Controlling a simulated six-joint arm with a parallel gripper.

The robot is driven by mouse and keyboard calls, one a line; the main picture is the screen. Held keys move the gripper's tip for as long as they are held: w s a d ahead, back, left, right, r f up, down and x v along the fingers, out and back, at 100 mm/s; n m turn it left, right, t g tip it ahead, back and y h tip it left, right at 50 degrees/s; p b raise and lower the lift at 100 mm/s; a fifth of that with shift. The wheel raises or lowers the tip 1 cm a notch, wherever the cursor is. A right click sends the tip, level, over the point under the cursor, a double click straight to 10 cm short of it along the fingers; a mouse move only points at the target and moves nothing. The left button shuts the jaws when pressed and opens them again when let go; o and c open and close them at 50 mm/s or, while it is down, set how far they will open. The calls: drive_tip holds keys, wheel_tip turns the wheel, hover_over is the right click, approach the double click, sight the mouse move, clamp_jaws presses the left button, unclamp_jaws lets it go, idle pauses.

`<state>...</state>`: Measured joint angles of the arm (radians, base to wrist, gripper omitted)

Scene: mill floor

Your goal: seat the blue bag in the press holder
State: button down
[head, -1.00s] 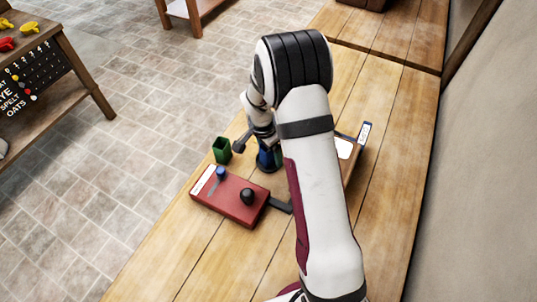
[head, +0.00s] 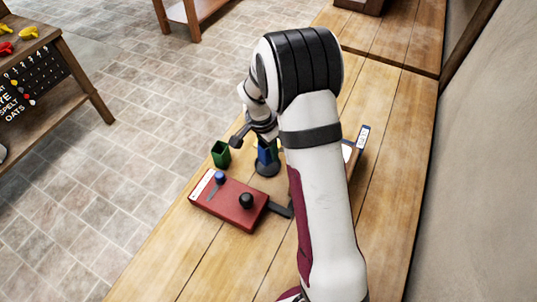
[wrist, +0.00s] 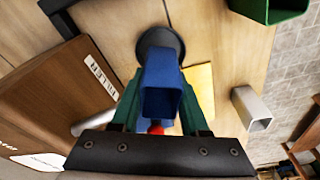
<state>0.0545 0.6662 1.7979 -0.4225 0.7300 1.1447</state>
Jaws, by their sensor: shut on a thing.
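The blue bag (head: 266,154) is an open-topped, box-like blue shape held upright in my gripper. In the wrist view the blue bag (wrist: 160,75) stands between the two green fingers of my gripper (wrist: 161,92), which are shut on it. A dark round holder (head: 267,169) sits on the table under the bag; it also shows in the wrist view (wrist: 158,36), partly behind the bag. I cannot tell whether the bag's bottom rests in it. A red box (head: 229,205) with a blue knob and a black knob lies just in front of the holder.
A green open container (head: 221,154) stands left of the holder near the table edge. A grey square tube (wrist: 250,104) shows at right in the wrist view. A brown box (wrist: 55,95) with a label lies at left there.

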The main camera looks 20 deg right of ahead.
wheel_tip(320, 180, up, 31)
drive_tip(key=a+n, duration=0.3)
drive_tip(key=n, duration=0.5)
drive_tip(key=d+f+m, duration=0.2)
drive_tip(key=d+f, duration=0.5)
drive_tip(key=f, duration=0.2)
drive_tip(key=d+f+m, duration=0.3)
drive_tip(key=d+f, duration=0.4)
drive_tip(key=f, duration=0.3)
drive_tip(key=s+d+f+m, duration=0.1)
drive_tip(key=d+f+m, duration=0.2)
drive_tip(key=d+f, duration=0.5)
wheel_tip(320, 180, down, 2)
drive_tip(key=shift+f, duration=0.65)
drive_tip(key=shift+a+f, duration=0.1)
drive_tip(key=shift+f, duration=0.5)
drive_tip(key=c, duration=0.7)
unclamp_jaws()
